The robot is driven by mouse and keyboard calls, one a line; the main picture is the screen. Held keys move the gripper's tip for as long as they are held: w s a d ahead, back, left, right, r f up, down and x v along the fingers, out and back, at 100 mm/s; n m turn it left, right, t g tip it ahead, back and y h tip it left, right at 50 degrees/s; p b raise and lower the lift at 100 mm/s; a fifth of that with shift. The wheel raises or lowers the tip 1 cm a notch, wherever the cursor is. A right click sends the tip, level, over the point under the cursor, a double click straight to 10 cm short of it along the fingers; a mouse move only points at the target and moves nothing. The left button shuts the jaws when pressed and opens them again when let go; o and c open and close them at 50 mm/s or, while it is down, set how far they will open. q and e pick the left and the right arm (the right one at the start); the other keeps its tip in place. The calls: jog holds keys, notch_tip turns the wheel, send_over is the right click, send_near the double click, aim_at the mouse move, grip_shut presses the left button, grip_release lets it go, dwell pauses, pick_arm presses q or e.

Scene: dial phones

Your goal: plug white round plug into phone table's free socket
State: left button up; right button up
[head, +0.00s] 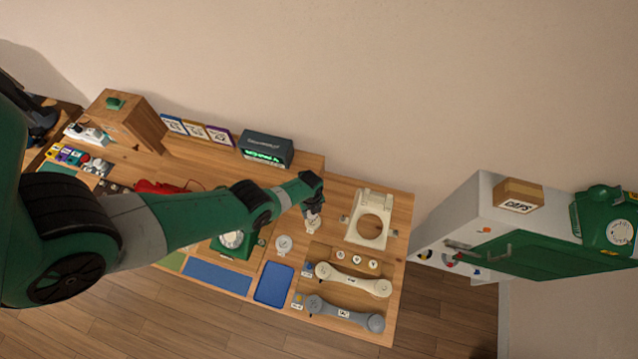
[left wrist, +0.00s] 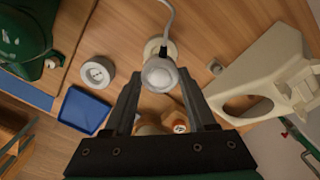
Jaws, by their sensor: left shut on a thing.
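My left gripper (head: 313,208) reaches over the right part of the wooden phone table (head: 345,186). In the left wrist view the gripper (left wrist: 162,84) is shut on the white round plug (left wrist: 160,74), with a pale cable rising from it. A pale round piece (left wrist: 153,46) shows just behind the plug; I cannot tell whether they touch. The plug is small in the head view (head: 312,224), near the table top.
A cream phone housing (head: 358,231) lies right of the gripper. A grey round piece (head: 284,244), a blue tray (head: 273,283), a green phone (head: 231,241) and two handsets, cream (head: 352,281) and grey (head: 345,315), lie around. A white cabinet (head: 462,219) stands at right.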

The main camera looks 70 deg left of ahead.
pick_arm(q)
jog(key=shift+f+b, duration=2.8)
jog(key=shift+f+b, duration=0.65)
jog(key=o, duration=1.3)
jog(key=shift+c, duration=0.2)
jog(key=shift+r, duration=0.1)
notch_tip(320, 180, up, 12)
jog(key=p, duration=1.2)
jog(key=shift+f, duration=0.25)
